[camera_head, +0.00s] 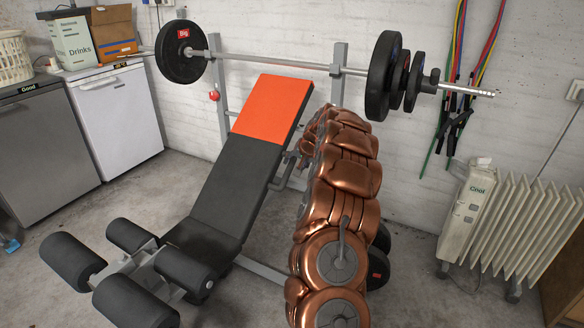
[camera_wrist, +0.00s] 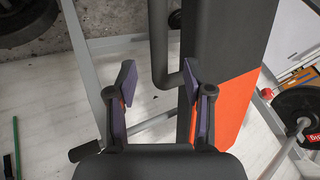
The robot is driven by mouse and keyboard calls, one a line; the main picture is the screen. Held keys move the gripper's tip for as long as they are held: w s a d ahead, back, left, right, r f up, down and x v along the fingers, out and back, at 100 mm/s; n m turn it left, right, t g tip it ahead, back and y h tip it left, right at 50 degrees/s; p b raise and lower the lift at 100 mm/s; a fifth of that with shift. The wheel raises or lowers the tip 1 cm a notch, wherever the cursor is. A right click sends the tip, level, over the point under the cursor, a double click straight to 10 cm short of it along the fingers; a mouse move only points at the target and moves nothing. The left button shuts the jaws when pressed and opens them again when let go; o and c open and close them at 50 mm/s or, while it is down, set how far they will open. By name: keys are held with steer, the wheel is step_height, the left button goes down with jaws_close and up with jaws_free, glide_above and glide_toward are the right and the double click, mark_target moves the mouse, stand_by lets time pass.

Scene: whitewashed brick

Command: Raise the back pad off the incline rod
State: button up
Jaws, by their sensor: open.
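The back pad (camera_head: 238,160) of the bench is black with an orange upper end, and it slopes up toward the barbell rack. In the wrist view the pad (camera_wrist: 208,45) runs along the right of my gripper (camera_wrist: 159,76). My gripper is open and empty, its right finger close to the pad's edge; I cannot tell whether they touch. A dark bent bar (camera_wrist: 158,45), perhaps the incline rod, lies beside the pad and ends near the gap between the fingertips. In the head view my copper arm hides my gripper, and the pad's support underneath is hidden.
A loaded barbell (camera_head: 270,61) rests on grey uprights (camera_head: 338,75) behind the pad. Foam leg rollers (camera_head: 72,259) stand in front. A white radiator (camera_head: 530,225) is at the right; a white fridge (camera_head: 115,118) is at the left. Weight plates (camera_head: 378,268) sit low behind my arm.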

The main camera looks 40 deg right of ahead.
steer(key=shift+v, duration=1.8)
